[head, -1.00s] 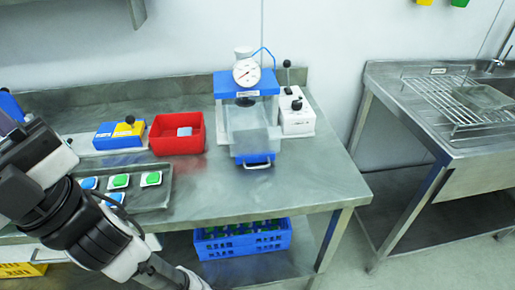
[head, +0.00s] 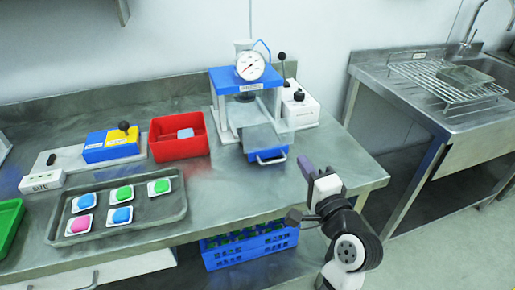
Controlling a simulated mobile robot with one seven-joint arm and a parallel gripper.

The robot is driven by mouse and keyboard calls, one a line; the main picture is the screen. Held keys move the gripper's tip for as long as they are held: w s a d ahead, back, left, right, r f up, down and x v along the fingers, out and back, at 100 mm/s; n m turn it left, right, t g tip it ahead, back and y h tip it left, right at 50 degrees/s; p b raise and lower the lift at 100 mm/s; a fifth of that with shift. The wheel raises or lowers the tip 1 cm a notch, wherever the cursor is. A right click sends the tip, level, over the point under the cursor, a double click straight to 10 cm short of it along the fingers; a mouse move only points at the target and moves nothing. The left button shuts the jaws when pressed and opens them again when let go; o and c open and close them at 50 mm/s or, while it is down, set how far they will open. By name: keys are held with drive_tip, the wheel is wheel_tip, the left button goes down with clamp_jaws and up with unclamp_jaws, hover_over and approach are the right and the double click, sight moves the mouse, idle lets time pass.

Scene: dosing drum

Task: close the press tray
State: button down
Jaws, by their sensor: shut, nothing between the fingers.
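The press (head: 247,85) stands at the back of the steel table, with a blue top, white posts and a round gauge. Its blue tray (head: 266,154) sticks out at the front, with a pale bar handle (head: 268,162) on its front edge. A clear panel (head: 262,134) partly covers the tray, so its inside is hard to see. My gripper (head: 305,166) is shut and empty. In the picture it is just right of the tray handle, apparently apart from it, near the table's front right edge.
A red bin (head: 179,148) and a blue-yellow block (head: 111,143) stand left of the press. A steel tray (head: 150,212) with several coloured pieces lies at front left. A white box (head: 299,108) stands right of the press. The tabletop before the press is clear.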

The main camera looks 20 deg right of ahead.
sight(285, 138)
drive_tip(key=shift+m+g, duration=0.3)
drive_tip(key=shift+m, duration=0.4)
drive_tip(key=w+p, duration=0.1)
drive_tip(key=w, duration=0.2)
drive_tip(key=w+f+p, duration=0.1)
drive_tip(key=w, duration=0.2)
drive_tip(key=w+f+p, duration=0.1)
drive_tip(key=w, duration=0.3)
drive_tip(key=shift+d+f, duration=0.2)
drive_tip(key=shift+d, duration=0.1)
drive_tip(key=shift+w, duration=0.45)
drive_tip(key=w+p, duration=0.1)
drive_tip(key=w, duration=0.7)
drive_tip(key=shift+w+a, duration=0.1)
drive_tip(key=shift+a, duration=0.1)
drive_tip(key=shift+f, duration=0.1)
